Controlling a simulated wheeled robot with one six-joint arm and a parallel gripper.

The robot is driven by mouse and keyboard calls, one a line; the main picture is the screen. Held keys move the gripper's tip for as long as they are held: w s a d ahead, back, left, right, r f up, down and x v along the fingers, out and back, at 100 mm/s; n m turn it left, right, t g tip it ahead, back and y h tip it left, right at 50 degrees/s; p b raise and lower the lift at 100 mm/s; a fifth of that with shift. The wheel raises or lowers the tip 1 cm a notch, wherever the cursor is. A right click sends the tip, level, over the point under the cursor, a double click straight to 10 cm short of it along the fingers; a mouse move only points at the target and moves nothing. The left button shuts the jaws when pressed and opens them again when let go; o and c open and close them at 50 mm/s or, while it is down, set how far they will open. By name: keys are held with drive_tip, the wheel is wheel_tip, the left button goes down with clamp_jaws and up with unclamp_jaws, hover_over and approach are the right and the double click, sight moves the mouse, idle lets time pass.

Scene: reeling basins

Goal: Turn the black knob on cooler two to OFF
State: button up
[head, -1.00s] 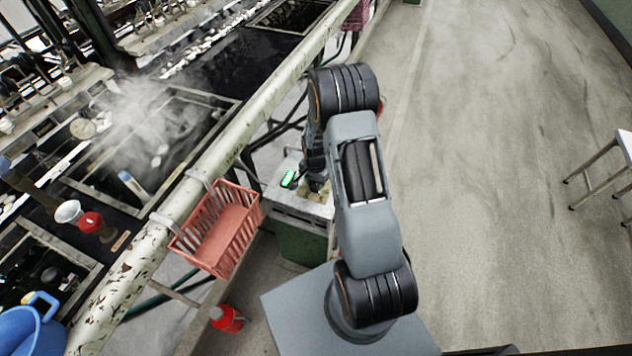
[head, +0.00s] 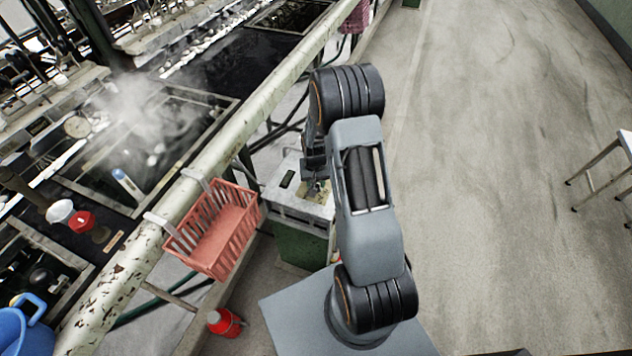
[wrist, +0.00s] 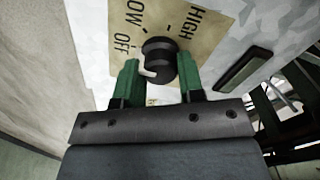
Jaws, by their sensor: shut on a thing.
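The cooler (head: 305,208) is a green box with a pale top, standing beside the rail. In the wrist view the black knob (wrist: 158,50) sits on a tan label plate (wrist: 190,22) printed LOW, OFF and HIGH. Its white pointer (wrist: 148,73) shows at the knob's lower left, close to the left finger; OFF is printed just above and left of it. My gripper (wrist: 159,68) has its green fingers on either side of the knob, shut on it. A dark display window (head: 287,180) is on the cooler's top, and also shows in the wrist view (wrist: 242,67).
A pink basket (head: 217,229) hangs on the worn rail (head: 150,240) left of the cooler. A red bottle (head: 222,321) stands on the floor below it. Steaming basins lie beyond the rail. The floor (head: 480,200) to the right is open, with a stool (head: 605,170) at its edge.

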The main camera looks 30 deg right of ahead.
idle(0.3)
drive_tip(key=o, duration=0.9)
wheel_tip(320, 180, up, 14)
drive_tip(key=shift+f+p, duration=0.1)
drive_tip(key=shift+p, duration=0.35)
idle(0.4)
